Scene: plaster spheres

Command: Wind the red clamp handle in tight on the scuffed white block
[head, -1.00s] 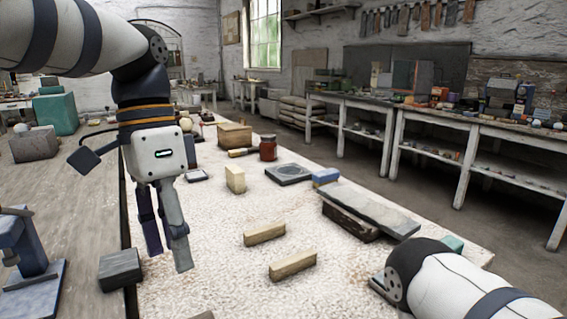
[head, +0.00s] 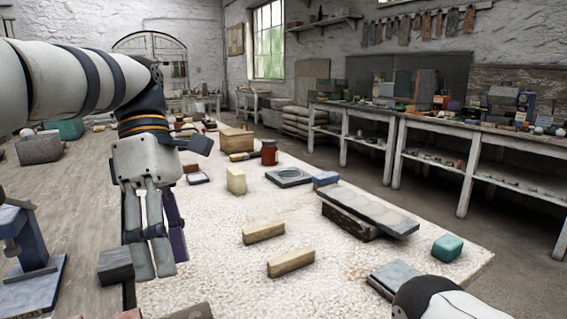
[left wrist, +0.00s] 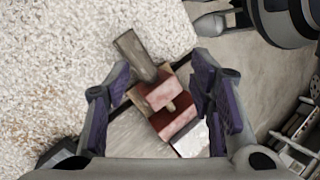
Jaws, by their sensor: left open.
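In the left wrist view, a clamp-like group with reddish blocks (left wrist: 165,95) lies between my finger pads, with a brown wooden bar (left wrist: 136,56) sticking out at its upper left. A white piece (left wrist: 191,141) shows at its lower end, partly hidden; I cannot tell whether it is scuffed or gripped. Which part is the handle is unclear. My left gripper (left wrist: 160,100) is open, its purple pads apart on either side of the group with nothing held. In the head view the left gripper (head: 160,266) points down over the table's left side. My right gripper is out of view.
A dark grey block (head: 115,267) and a blue machine (head: 28,245) stand left of the gripper. Two wooden blocks (head: 264,233) lie right of it. The pale tabletop (head: 215,245) between is clear.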

